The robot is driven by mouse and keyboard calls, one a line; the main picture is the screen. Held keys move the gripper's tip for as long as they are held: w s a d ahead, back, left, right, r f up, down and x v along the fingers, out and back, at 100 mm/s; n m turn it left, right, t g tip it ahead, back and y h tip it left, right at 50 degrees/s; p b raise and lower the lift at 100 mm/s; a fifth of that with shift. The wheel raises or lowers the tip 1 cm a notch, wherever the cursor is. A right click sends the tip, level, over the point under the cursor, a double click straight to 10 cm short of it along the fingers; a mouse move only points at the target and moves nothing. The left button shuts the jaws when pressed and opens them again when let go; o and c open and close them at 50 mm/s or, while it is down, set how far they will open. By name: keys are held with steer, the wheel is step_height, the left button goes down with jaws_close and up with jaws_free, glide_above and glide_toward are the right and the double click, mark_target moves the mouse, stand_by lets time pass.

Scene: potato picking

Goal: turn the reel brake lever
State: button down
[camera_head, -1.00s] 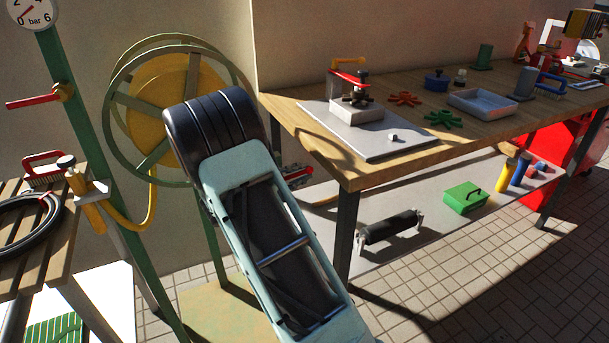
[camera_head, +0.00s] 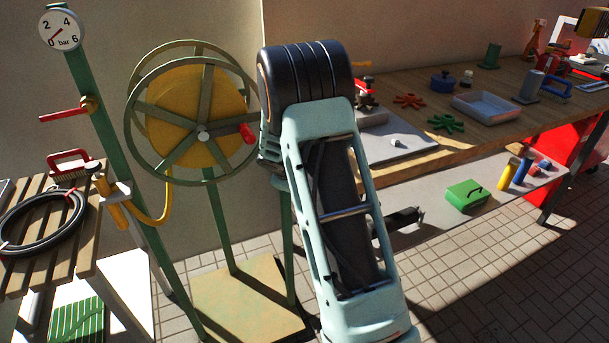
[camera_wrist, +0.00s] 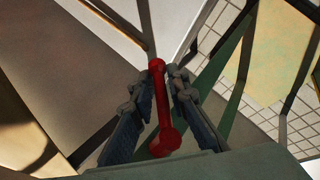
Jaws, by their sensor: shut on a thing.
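The hose reel (camera_head: 155,85), with green spoked wheels and a yellow drum, stands on a green frame left of my arm. In the wrist view a red lever (camera_wrist: 161,108) with rounded ends lies lengthwise between the two fingers of my gripper (camera_wrist: 161,80). The gripper is shut on it, one dark finger on each side. I take this red bar for the reel brake lever. A red crank handle (camera_head: 248,133) sticks out at the reel's right side.
A wooden workbench (camera_head: 430,155) with a tray (camera_head: 485,106) and small parts stands to the right. A slatted table (camera_head: 85,225) with a coiled black hose (camera_head: 40,222) and a green post with a gauge (camera_head: 61,31) stand left. Tiled floor is open at the lower right.

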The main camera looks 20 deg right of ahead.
steer(key=shift+a+f+m+y+p, duration=0.1)
steer(key=shift+a+m+y+p, duration=0.15)
steer(key=shift+y+p, duration=1)
steer(key=shift+a+f+m+y+p, duration=0.15)
steer(key=shift+a+y+p, duration=0.15)
steer(key=shift+p, duration=1.9)
steer(key=shift+a+f+y+p, duration=0.2)
steer(key=shift+a+y+p, duration=0.15)
steer(key=shift+p, duration=0.45)
steer(key=shift+f, duration=0.1)
steer(key=c, duration=2)
jaws_free()
steer(key=v, duration=1.2)
steer(key=shift+w, duration=0.15)
